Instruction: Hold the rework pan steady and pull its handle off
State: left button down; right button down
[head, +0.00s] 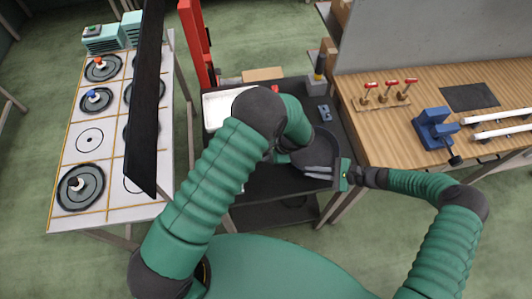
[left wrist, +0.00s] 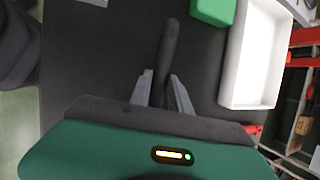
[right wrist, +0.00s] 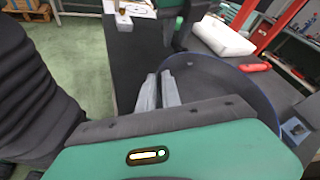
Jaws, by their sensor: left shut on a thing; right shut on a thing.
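The dark pan (head: 325,142) sits on the black cart, partly hidden by my left arm in the head view. In the right wrist view the pan's wall (right wrist: 258,92) curves beside my right gripper (right wrist: 158,90). My right gripper (head: 318,170) is shut on the pan's rim from the right. In the left wrist view the black handle (left wrist: 170,48) stands between the fingers of my left gripper (left wrist: 166,88), which is shut on it. The handle's rounded end shows free over the dark surface. Its other end is hidden by the gripper, so I cannot tell whether it joins the pan.
The black cart (head: 275,182) carries a white tray (head: 214,105) and a small blue part (head: 324,113). A red post (head: 197,45) rises behind. A white table (head: 62,205) with burner-like discs is at left; a wooden bench (head: 392,118) with a blue vise (head: 433,130) is at right.

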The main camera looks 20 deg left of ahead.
pick_arm(q)
jog(key=shift+s+d+f, duration=0.1)
jog(key=shift+s, duration=0.05)
pick_arm(e)
jog(key=shift+f, duration=0.15)
pick_arm(q)
jog(key=shift+s+a, duration=0.3)
jog(key=shift+a, duration=0.55)
jog(key=shift+s+a, duration=0.3)
jog(key=shift+a, duration=0.5)
pick_arm(e)
jog(key=shift+s, duration=0.1)
pick_arm(q)
jog(key=shift+r, duration=3.85)
jog(key=shift+w+f, duration=0.1)
pick_arm(e)
jog(key=c, duration=1.5)
grip_release()
jog(key=shift+d+r, duration=0.2)
jog(key=shift+d, duration=0.1)
jog(key=v, duration=1.1)
jog(key=shift+w+d, duration=0.25)
